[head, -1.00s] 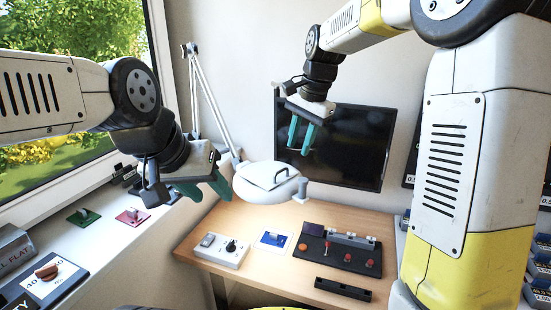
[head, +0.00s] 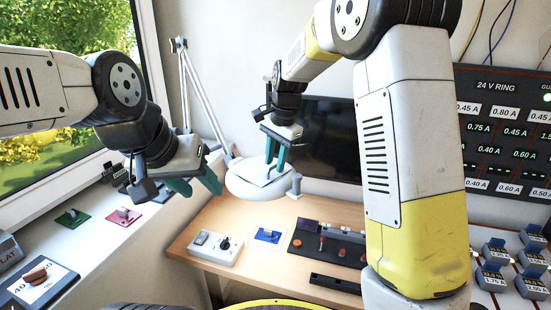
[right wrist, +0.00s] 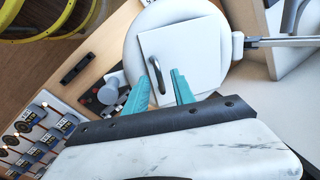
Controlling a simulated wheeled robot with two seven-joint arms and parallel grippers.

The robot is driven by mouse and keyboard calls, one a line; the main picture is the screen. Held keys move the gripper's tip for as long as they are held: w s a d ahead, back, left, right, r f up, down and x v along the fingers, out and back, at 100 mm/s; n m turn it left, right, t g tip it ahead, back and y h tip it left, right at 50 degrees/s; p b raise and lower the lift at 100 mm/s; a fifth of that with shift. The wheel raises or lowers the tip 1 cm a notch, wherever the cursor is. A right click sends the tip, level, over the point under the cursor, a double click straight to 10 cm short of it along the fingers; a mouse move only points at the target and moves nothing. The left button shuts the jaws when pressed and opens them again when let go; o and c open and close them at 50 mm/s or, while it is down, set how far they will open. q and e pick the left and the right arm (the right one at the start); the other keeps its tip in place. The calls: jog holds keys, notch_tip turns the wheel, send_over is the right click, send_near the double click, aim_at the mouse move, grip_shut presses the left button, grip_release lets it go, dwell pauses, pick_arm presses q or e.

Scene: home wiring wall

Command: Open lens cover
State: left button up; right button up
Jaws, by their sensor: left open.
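The magnifier lamp has a round white head (head: 240,187) on a jointed stand. A square white lens cover (head: 258,177) lies flat on it, seemingly closed. My right gripper (head: 275,152) is just above the cover. Its teal fingers (right wrist: 160,90) are apart, and the handle appears between them in the picture; I see no contact. My left gripper (head: 195,184) is open and empty, left of the lamp head. In the head view my right gripper hides the handle.
A wooden desk (head: 200,263) holds a white switch box (head: 216,248), a blue plate (head: 268,236) and a black control panel (head: 340,243). A dark monitor (head: 325,140) stands behind. The lamp's stand arm (head: 203,100) rises at the back left.

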grip_shut()
dwell(1.4)
